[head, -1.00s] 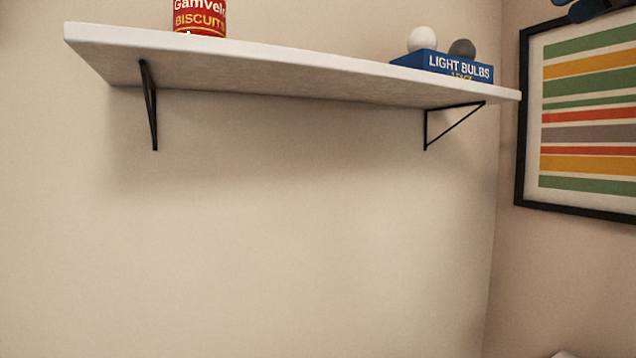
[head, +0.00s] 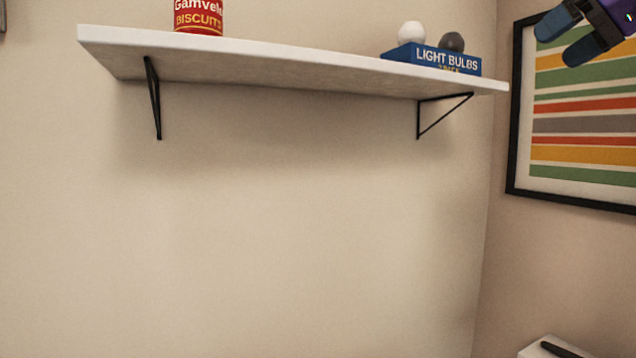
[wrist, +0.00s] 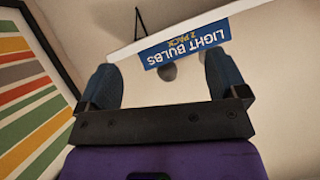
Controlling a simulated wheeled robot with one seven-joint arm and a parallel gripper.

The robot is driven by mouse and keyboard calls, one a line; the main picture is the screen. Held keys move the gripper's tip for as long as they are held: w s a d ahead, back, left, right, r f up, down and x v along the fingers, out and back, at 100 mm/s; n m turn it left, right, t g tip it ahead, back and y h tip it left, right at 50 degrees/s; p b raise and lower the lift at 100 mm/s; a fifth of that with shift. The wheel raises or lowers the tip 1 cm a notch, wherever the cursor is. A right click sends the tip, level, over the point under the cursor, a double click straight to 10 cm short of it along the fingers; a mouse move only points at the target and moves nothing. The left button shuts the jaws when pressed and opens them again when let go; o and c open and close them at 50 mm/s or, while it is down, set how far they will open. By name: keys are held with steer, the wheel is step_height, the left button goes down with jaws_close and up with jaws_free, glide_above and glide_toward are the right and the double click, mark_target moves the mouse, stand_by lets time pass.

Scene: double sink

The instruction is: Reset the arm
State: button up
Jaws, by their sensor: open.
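My gripper (head: 577,35) is at the top right corner of the head view, in front of the framed striped picture. Its two dark blue fingers are apart, with nothing between them that I can see. In the wrist view my gripper (wrist: 165,90) shows both fingers spread wide and empty. The blue light bulbs box (wrist: 186,44) appears upside down beyond the fingertips, with a gap between.
A white wall shelf (head: 290,70) on black brackets holds a red biscuit tin (head: 198,17) and the light bulbs box (head: 432,58). The striped picture (head: 580,125) hangs on the right wall. A white object (head: 552,348) with a dark top piece shows at bottom right.

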steer(key=s+a+f+m+g+h, duration=0.1)
steer(key=s+a+f, duration=0.3)
steer(key=f, duration=0.8)
steer(key=s+a+f+g+h, duration=0.2)
steer(key=s+a+f, duration=0.2)
steer(key=f, duration=0.7)
steer(key=s+a+f+m+g+h, duration=0.1)
steer(key=s+a+f, duration=0.3)
steer(key=s+f, duration=0.4)
step_height(320, 180, down, 5)
steer(key=shift+a+r+m+g+h, duration=0.15)
steer(key=shift+a+m+g+h, duration=0.15)
steer(key=shift+g+h, duration=0.5)
